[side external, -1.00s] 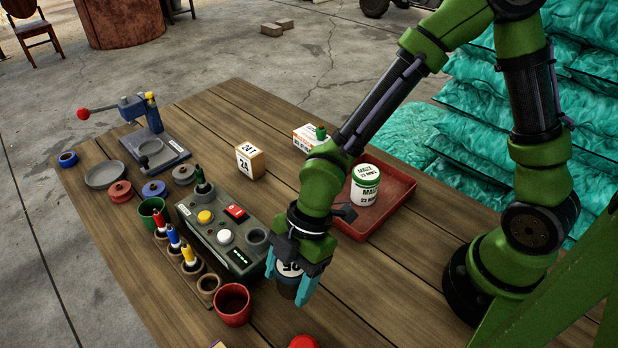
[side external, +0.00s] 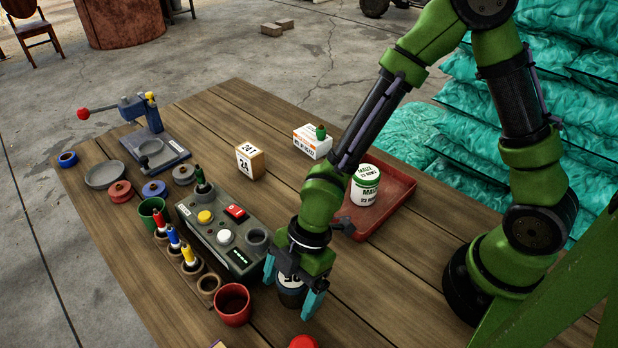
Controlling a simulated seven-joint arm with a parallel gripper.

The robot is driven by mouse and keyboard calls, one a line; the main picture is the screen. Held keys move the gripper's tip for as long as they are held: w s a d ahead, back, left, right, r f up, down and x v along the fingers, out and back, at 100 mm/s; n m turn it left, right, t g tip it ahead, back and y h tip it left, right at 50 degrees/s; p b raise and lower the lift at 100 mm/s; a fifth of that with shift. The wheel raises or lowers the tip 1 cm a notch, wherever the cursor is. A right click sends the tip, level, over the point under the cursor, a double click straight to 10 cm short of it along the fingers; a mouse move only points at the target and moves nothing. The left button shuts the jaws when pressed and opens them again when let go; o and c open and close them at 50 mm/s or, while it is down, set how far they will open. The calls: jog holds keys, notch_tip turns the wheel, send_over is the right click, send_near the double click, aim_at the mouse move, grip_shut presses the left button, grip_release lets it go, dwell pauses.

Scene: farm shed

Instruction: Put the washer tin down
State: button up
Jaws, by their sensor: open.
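A dark tin with a white numbered label (side external: 291,296), which I take to be the washer tin, stands upright on the wooden table near its front edge. My gripper (side external: 291,285) is right above it, pointing down, with its blue fingers open and spread to either side of the tin. The left finger looks clear of the tin. Whether the right finger touches it I cannot tell. The tin's top is partly hidden under the gripper.
A red cup (side external: 232,305) stands close left of the tin, and the grey control box (side external: 222,238) lies behind it. A red object (side external: 303,342) is at the front edge. A red tray (side external: 398,200) holds a maize tin (side external: 365,186). Bare planks (side external: 385,290) lie to the right.

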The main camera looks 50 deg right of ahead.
jog(key=v, duration=1.2)
jog(key=s+d+r+m+t+h, duration=0.1)
jog(key=d+r+m+t, duration=0.2)
jog(key=d+r+m, duration=0.3)
jog(key=s+d+r+m+t+h, duration=0.1)
jog(key=d+r+m+t, duration=0.3)
jog(key=d+r+m, duration=0.3)
jog(key=d+m, duration=0.4)
jog(key=m, duration=0.5)
jog(key=shift+s+d+h, duration=0.25)
jog(key=shift+d+h, duration=0.05)
jog(key=shift+d, duration=0.05)
